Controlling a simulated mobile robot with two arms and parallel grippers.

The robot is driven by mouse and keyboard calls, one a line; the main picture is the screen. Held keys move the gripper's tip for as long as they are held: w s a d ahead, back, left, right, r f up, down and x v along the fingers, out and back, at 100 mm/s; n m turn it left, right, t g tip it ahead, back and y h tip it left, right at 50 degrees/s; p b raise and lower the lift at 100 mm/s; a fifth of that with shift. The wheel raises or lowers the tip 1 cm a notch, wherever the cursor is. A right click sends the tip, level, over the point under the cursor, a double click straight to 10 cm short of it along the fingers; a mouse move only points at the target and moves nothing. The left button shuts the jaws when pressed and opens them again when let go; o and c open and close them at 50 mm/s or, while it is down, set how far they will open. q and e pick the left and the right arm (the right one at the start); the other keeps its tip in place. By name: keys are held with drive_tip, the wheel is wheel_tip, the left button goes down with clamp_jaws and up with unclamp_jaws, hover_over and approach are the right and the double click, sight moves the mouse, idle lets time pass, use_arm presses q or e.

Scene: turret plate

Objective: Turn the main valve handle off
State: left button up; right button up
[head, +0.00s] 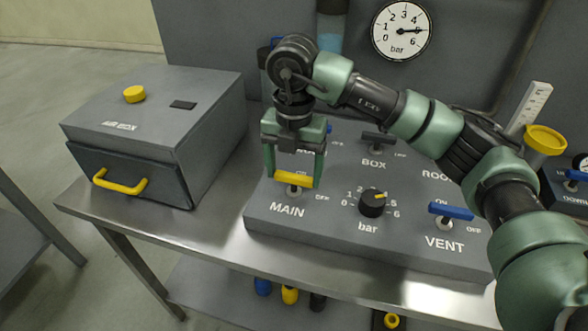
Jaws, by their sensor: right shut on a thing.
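The main valve handle (293,179) is a yellow bar above the MAIN label on the grey turret panel (330,222). It lies roughly crosswise, tilted slightly down to the right, with small ON and OFF marks near it. My right gripper (294,174) comes down from above, and its two green fingers are shut on the handle's ends. The arm hides part of the panel behind it. My left gripper is not in view.
A blue VENT handle (451,211) and a black bar knob (372,202) sit to the right on the panel. A dark BOX handle (378,138) is behind. The grey air box (155,115) stands left. A round gauge (401,29) reads near 5.

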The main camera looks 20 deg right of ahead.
sight(294, 175)
drive_tip(key=o, duration=1.4)
drive_tip(key=shift+c, duration=0.2)
drive_tip(key=shift+r, duration=0.1)
wheel_tip(294, 175, up, 8)
drive_tip(key=shift+f+b, duration=0.15)
drive_tip(key=shift+b, duration=0.3)
